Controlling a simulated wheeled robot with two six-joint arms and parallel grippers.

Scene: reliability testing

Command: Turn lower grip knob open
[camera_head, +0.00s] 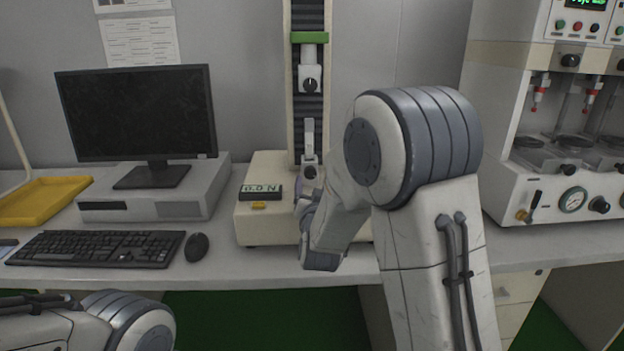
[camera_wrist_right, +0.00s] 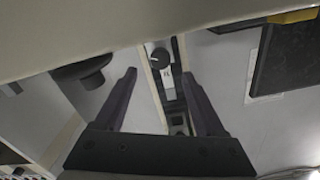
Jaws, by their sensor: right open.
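The testing machine stands in the middle of the bench in the head view. Its lower grip has a small dark round knob (camera_head: 310,172) on the front, below an upright pale jaw (camera_head: 309,138). In the right wrist view a black knob with a white mark (camera_wrist_right: 160,57), which looks like the lower one, lies between and beyond the fingers. My right gripper (camera_head: 302,190) is close in front of the lower grip, partly hidden by its own wrist. In the wrist view the right gripper (camera_wrist_right: 159,73) is open and empty, its fingers apart on either side. Contact with the knob is not visible. My left gripper is out of view.
The upper grip (camera_head: 310,78) hangs above on the column. A force display (camera_head: 261,192) sits left of the lower grip. A monitor (camera_head: 137,112), keyboard (camera_head: 97,248) and mouse (camera_head: 197,247) are at left. A white machine with a gauge (camera_head: 572,200) stands at right.

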